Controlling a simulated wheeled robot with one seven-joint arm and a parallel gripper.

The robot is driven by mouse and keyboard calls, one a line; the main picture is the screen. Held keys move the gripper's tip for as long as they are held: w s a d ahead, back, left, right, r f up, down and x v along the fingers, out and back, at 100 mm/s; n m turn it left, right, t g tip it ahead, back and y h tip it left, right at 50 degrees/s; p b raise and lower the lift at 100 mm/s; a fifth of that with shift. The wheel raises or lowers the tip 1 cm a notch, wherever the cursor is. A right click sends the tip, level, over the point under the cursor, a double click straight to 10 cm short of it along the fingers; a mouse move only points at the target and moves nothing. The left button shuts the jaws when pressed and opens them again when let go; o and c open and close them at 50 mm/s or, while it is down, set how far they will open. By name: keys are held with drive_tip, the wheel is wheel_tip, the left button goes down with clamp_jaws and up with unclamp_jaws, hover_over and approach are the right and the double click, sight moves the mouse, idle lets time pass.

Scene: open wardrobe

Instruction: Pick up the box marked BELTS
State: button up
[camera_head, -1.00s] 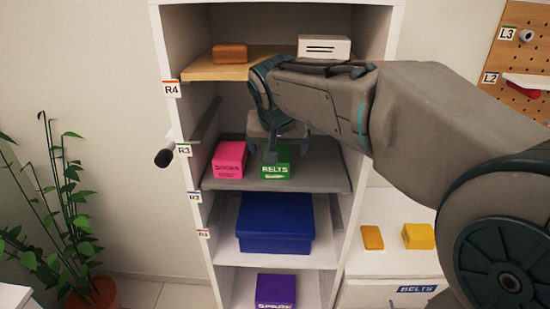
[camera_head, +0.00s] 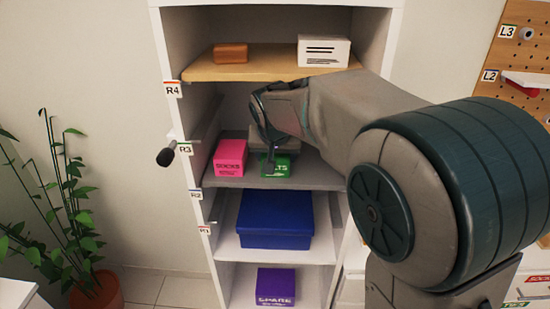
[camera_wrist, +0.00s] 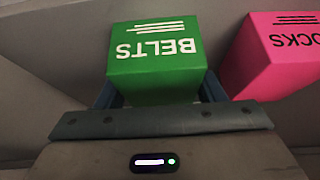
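The green box marked BELTS (camera_head: 280,168) sits on the grey shelf at R3, partly hidden behind my gripper (camera_head: 268,155). In the wrist view the green box (camera_wrist: 155,60) fills the upper middle, its label upside down. My gripper (camera_wrist: 160,95) has its blue-grey fingers apart, one at each side of the box's near part. I cannot see a clear grip on the box, and it still appears to rest on the shelf.
A pink SOCKS box (camera_head: 230,157) stands close to the left of the green box. The wooden shelf (camera_head: 270,66) above holds a brown box (camera_head: 230,53) and a white box (camera_head: 323,51). Below are a blue box (camera_head: 275,218) and a purple SPARE box (camera_head: 275,287).

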drive_tip(key=c, duration=0.4)
drive_tip(key=shift+c, duration=0.2)
drive_tip(key=shift+r, duration=0.15)
